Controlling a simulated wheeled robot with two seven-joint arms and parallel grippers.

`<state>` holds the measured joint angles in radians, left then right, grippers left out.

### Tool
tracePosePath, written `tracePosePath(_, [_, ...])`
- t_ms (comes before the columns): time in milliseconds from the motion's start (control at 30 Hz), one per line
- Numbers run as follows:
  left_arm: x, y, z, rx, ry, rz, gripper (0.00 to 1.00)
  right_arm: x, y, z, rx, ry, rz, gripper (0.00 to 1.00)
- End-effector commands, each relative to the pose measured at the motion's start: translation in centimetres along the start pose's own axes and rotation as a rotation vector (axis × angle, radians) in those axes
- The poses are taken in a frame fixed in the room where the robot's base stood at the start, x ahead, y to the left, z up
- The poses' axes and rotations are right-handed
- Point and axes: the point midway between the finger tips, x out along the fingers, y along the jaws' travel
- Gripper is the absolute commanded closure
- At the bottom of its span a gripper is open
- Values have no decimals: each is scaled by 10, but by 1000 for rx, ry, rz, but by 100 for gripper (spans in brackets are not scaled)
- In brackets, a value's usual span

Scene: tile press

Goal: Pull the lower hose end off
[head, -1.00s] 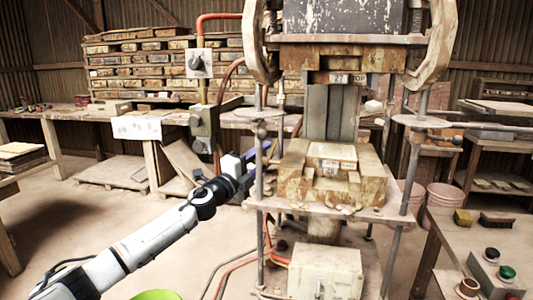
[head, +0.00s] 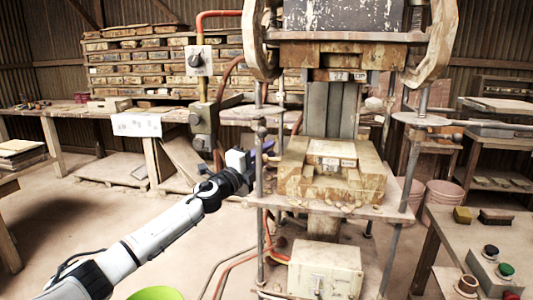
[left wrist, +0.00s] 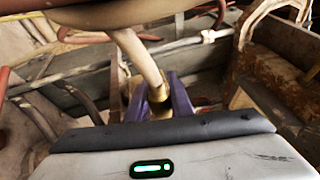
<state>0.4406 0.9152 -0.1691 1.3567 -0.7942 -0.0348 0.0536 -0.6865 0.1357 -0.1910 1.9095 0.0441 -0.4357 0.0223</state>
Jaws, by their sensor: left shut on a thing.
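My left gripper (head: 265,149) reaches in from the left, beside the press's left post, with its purple fingers pointing at the press. In the left wrist view its fingers (left wrist: 160,100) are shut on the brass-coloured end of a pale hose (left wrist: 141,57), which comes down from the top. The hose end sits between the fingertips; its far side and whatever it joins are hidden. In the head view the gripped end is too small to tell. The press (head: 331,110) stands in the middle with a block mould (head: 331,185) on its bed. My right gripper is not in view.
A post with a switch box (head: 199,61) and a valve box (head: 203,119) stands left of the press. A pale box (head: 325,270) sits below the bed. A button box (head: 492,268) is on the right table. Open floor lies at the left.

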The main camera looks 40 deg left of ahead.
Motion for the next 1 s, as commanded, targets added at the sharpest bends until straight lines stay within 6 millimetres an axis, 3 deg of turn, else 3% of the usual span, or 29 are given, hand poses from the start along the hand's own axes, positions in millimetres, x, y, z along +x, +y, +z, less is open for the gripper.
tracePosePath(233, [-13, 4, 30, 2, -2, 2, 100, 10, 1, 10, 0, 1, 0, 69])
tracePosePath(500, [-13, 1, 33, 1, -5, 2, 100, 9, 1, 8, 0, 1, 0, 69])
tracePosePath(533, [-13, 1, 33, 1, -6, 2, 77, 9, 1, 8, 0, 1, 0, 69])
tracePosePath(633, [-13, 0, 33, 1, -4, 1, 61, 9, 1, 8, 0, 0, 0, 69])
tracePosePath(1000, [-16, 1, 32, 1, -1, 1, 61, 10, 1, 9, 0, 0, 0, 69])
